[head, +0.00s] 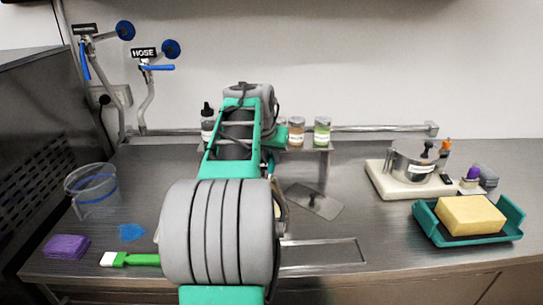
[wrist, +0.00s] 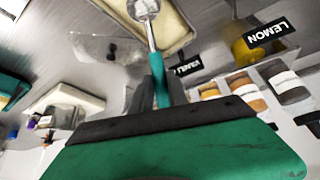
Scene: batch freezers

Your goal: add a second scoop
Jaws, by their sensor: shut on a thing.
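My gripper (wrist: 158,98) is shut on a scoop. The scoop shows in the wrist view as a teal handle (wrist: 158,75) with a metal shaft and a round silver head (wrist: 143,8) at the top edge. The scoop head overlaps a cream-coloured, pale-rimmed container (wrist: 180,28) in the picture; I cannot tell whether it touches it or holds any scooped food. A black LEMON label (wrist: 265,32) is by a yellow container (wrist: 242,52). A second dark label (wrist: 188,66) is hard to read. In the head view my arm hides the gripper and scoop.
Jars (head: 322,132) stand at the back behind my arm. A metal plate (head: 313,200) lies right of my arm. A clear bucket (head: 91,190) and green brush (head: 135,260) are left.

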